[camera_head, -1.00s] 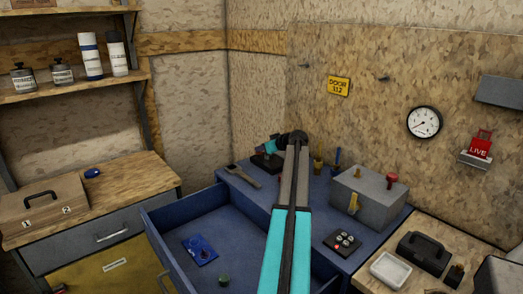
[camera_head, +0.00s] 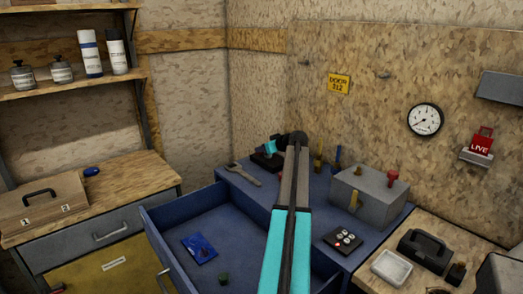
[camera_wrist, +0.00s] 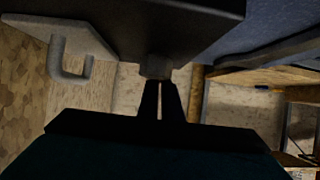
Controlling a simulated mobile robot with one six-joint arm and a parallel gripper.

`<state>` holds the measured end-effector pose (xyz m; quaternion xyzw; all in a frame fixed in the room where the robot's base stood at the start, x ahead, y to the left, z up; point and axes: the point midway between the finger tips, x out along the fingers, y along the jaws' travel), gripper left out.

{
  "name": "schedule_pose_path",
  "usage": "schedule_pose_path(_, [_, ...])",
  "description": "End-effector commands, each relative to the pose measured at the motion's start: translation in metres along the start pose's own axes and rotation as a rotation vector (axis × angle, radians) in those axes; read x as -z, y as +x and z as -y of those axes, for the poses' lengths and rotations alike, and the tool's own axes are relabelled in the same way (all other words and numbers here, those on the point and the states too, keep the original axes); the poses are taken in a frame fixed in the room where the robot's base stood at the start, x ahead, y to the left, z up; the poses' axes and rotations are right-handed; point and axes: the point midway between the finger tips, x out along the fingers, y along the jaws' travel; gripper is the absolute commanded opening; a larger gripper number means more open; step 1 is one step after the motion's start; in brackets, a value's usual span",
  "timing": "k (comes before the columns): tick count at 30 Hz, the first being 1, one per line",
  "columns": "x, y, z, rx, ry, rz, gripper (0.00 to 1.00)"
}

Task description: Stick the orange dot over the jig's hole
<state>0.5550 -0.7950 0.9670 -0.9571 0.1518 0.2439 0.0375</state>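I cannot make out an orange dot in either view. A low black block (camera_head: 266,161) stands at the back of the blue bench, under the cyan end of my arm; I cannot tell if it is the jig, and no hole shows. In the wrist view a dark block (camera_wrist: 130,22) fills the top, with a short grey-brown stub (camera_wrist: 157,66). My gripper (camera_wrist: 160,86) has its two dark fingers close together, with a narrow gap between them and their tips at the stub. Whether they grip it is unclear. In the head view the fingers are hidden or too small to see.
A wrench (camera_head: 242,175), a grey box (camera_head: 366,194) with a red knob and a black button panel (camera_head: 343,239) lie on the bench. The open blue drawer (camera_head: 163,222) holds a blue item (camera_head: 199,247). A grey hook (camera_wrist: 70,62) shows in the wrist view.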

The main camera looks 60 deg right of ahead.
Motion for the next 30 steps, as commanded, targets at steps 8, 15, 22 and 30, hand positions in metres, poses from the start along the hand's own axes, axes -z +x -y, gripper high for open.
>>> schedule_pose_path(8, [-0.0045,0.0024,0.0,0.0,0.0,0.0,0.0])
schedule_pose_path(15, [-0.0055,0.0027,0.0001,0.001,0.0,0.001,0.17])
schedule_pose_path(22, [-0.0062,0.0025,-0.0007,-0.001,0.0,0.002,0.27])
schedule_pose_path(30, [-0.0072,-0.0012,-0.0012,-0.002,0.0,0.003,0.27])
